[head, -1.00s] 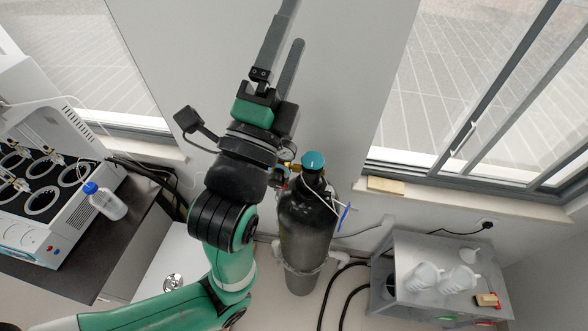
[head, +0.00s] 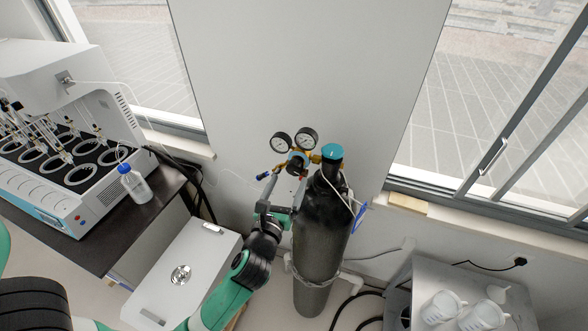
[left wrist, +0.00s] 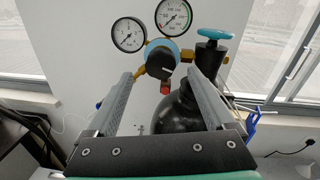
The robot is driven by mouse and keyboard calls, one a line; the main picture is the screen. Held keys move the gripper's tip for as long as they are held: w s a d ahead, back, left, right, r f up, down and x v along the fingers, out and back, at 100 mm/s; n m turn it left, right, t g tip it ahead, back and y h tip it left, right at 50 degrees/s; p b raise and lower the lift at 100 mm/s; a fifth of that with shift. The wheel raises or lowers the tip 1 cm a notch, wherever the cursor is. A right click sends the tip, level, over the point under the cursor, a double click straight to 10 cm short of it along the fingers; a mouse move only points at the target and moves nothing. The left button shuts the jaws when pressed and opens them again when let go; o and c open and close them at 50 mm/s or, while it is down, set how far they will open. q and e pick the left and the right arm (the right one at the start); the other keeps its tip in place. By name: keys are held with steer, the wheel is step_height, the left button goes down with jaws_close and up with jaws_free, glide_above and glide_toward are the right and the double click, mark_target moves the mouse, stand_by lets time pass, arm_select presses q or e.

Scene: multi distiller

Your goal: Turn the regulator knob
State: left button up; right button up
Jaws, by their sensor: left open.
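The regulator (head: 296,157), with two round gauges, is mounted at the valve of a dark gas cylinder (head: 320,235). In the left wrist view its round black knob (left wrist: 160,58) faces the camera, with a blue ring behind it. My left gripper (head: 283,186) is open just below and in front of the regulator. In the left wrist view the two grey fingers of my left gripper (left wrist: 160,76) appear on either side of the knob, apart from it, with nothing between them. In the head view the gripper partly hides the knob. My right gripper is not in view.
A teal valve wheel (head: 332,151) tops the cylinder, right of the regulator. A blue-capped bottle (head: 134,185) stands on a dark bench by the distiller (head: 80,190). A white box (head: 180,272) lies left of my arm. A grey cart (head: 455,285) holds funnels at right.

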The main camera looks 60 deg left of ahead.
mark_target(293, 171)
arm_select(q)
steer(key=x, duration=0.6)
steer(key=c, duration=1.4)
